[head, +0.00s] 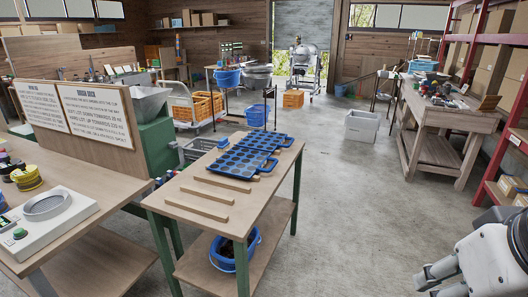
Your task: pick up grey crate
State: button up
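A light grey crate (362,126) stands upright on the concrete floor, right of centre and toward the back. It looks empty from here, though its inside shows only in part. My gripper (432,283) is at the lower right edge of the head view, cut off by the frame, far nearer than either crate and touching neither. Its finger opening is not clear from this angle.
A wooden table (178,205) with blue trays (239,163) stands left of centre. A workbench (438,121) with clutter and a red shelf rack (503,100) line the right.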

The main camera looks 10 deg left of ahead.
aim_at(202, 146)
jog(key=i+z, duration=0.15)
jog(key=i, duration=1.3)
jog(key=i+u, duration=0.1)
jog(key=i, duration=0.4)
jog(key=i+l+u, duration=0.15)
jog(key=i, duration=0.4)
jog(key=i+l+u, duration=0.1)
jog(key=i, duration=0.4)
jog(key=l+u, duration=0.1)
jog(key=u, duration=1.15)
jog(key=i+l, duration=0.05)
